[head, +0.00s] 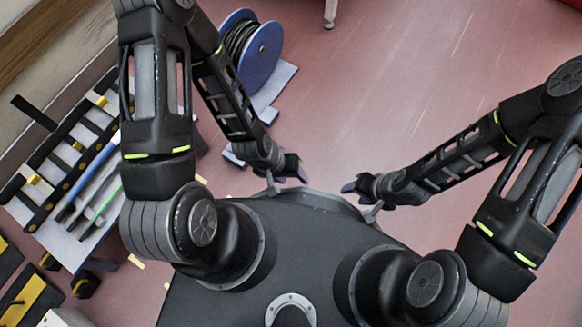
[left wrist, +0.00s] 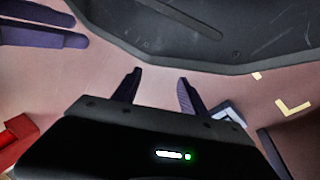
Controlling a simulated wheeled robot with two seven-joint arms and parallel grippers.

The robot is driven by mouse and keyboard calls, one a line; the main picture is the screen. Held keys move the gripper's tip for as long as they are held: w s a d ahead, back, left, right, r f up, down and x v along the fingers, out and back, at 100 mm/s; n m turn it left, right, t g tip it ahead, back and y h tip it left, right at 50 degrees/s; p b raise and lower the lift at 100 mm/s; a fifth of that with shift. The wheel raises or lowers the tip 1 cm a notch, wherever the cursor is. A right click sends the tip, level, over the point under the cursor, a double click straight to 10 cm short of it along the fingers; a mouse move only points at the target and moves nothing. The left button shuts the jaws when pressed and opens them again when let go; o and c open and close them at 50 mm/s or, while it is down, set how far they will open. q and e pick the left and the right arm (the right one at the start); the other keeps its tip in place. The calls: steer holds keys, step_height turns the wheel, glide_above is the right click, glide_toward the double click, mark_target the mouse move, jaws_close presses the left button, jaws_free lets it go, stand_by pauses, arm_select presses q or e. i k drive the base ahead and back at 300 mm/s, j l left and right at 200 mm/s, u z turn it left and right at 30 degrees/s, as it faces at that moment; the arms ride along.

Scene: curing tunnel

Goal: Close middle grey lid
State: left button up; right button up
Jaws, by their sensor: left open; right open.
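No grey lid can be made out in either view. My left gripper (head: 288,180) is open and empty in front of my base in the head view. In the left wrist view its two dark purple fingers (left wrist: 158,88) stand apart with only floor between them. My right gripper (head: 360,200) is also open and empty, a short way to the right of the left one. Two purple fingers (left wrist: 42,28) at the upper left of the left wrist view look like those of my right gripper.
A blue cable spool (head: 258,52) stands beyond my left arm. A rack (head: 62,160) with black bars, yellow pieces and blue and green rods lies at the left. A red object (left wrist: 18,138) is at the left wrist view's left edge. Reddish floor (head: 400,80) is clear ahead.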

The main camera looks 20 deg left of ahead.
mark_target(19, 102)
steer(key=k+u, duration=0.1)
steer(key=u, duration=2.35)
